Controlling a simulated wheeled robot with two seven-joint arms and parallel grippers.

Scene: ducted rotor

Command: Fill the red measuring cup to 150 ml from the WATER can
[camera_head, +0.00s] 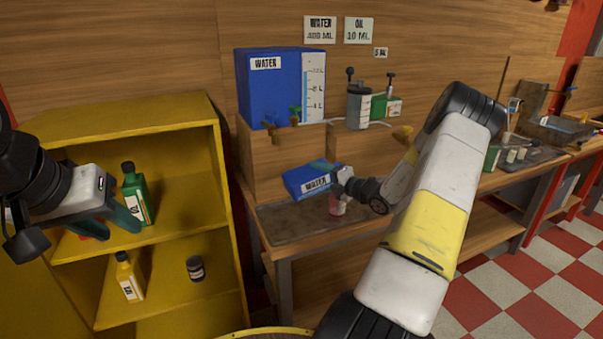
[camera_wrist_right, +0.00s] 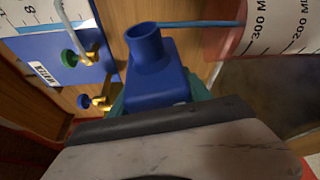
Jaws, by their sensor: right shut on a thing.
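The blue WATER can (camera_head: 306,182) is tilted in my right gripper (camera_head: 335,175), above the low workbench. In the right wrist view the can's open spout (camera_wrist_right: 145,38) points toward the red measuring cup (camera_wrist_right: 238,42). A thin blue stream (camera_wrist_right: 200,24) runs from the spout to the cup's mouth. The cup's 300 ML and 200 ML marks show there; its water level cannot be made out.
A large blue WATER tank (camera_head: 270,88) with taps stands on the wooden ledge, beside a grey container (camera_head: 358,106). The yellow shelf (camera_head: 180,110) at left holds the green bottle (camera_head: 136,190), a yellow bottle (camera_head: 129,277) and a dark jar (camera_head: 195,268).

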